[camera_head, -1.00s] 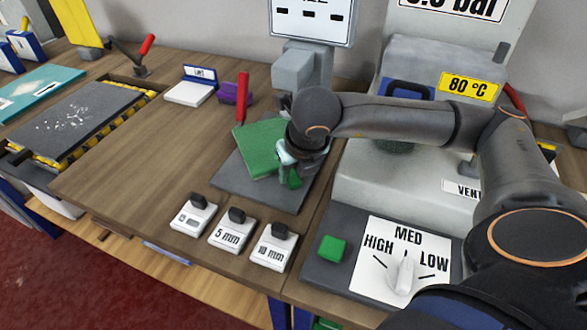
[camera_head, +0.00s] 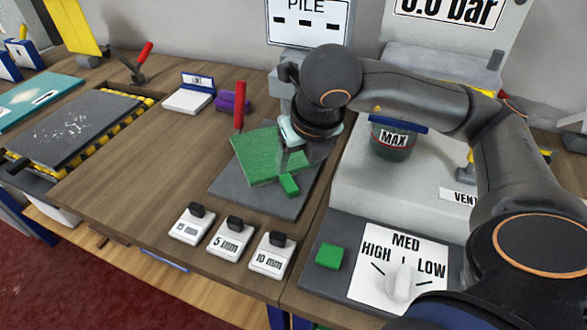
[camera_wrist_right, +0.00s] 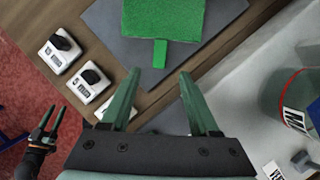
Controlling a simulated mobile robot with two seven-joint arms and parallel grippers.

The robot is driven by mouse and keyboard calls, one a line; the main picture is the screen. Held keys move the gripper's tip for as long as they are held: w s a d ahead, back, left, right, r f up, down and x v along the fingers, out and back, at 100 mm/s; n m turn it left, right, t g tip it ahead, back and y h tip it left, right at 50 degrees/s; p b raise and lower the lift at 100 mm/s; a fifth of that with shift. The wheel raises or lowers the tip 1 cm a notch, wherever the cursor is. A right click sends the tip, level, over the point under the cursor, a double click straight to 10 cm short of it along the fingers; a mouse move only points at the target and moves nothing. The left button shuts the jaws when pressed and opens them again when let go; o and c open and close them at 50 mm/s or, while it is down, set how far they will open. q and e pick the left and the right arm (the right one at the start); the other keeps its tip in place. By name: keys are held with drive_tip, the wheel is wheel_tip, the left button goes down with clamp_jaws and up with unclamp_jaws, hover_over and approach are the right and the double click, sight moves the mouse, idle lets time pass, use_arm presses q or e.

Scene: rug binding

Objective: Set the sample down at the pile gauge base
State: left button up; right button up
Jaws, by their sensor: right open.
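The sample, a flat green pile square (camera_head: 256,157) with a small green tab (camera_head: 289,184) at its near side, lies on the dark grey base plate (camera_head: 262,201) of the pile gauge. It also shows in the right wrist view (camera_wrist_right: 165,22), tab toward me. My right gripper (camera_wrist_right: 158,73) is open and empty, with the tab ahead of its fingertips and apart from them. In the head view its fingers (camera_head: 291,158) show faintly over the sample's right edge. My left gripper (camera_wrist_right: 49,118) shows only in the right wrist view, low at left, fingers apart.
Three white thickness blocks (camera_head: 231,239) stand near the front edge of the table. A red lever (camera_head: 239,106) rises behind the sample. A control panel with a dial (camera_head: 401,283) and a green button (camera_head: 329,255) sits at right. Clear wood lies left of the plate.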

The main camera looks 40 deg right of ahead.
drive_tip(key=shift+v, duration=1.6)
